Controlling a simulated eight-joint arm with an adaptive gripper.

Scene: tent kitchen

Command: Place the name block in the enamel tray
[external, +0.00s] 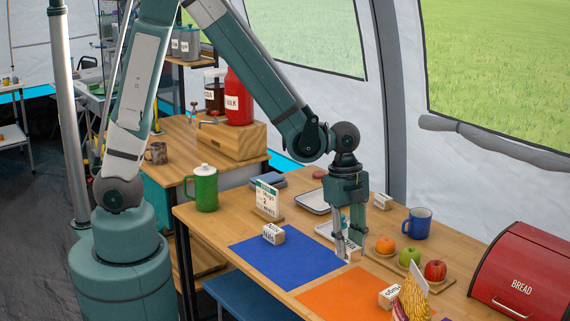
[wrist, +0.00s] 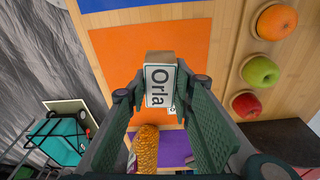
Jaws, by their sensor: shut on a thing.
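My gripper (external: 348,250) is shut on a white-and-wood name block (external: 353,251), just above or at the table near the blue mat's right corner; I cannot tell if it touches. A pale enamel tray (external: 312,203) with a dark rim lies behind my gripper. Other name blocks lie on the blue mat (external: 273,235), on the orange mat (external: 389,297) and at the back (external: 382,201).
The blue mat (external: 260,257) and orange mat (external: 345,297) lie in front. An orange (external: 385,245), green apple (external: 410,257) and red apple (external: 435,270) sit on a board. A blue mug (external: 417,224), red bread bin (external: 520,275), calendar stand (external: 267,199) and green jug (external: 203,188) stand around.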

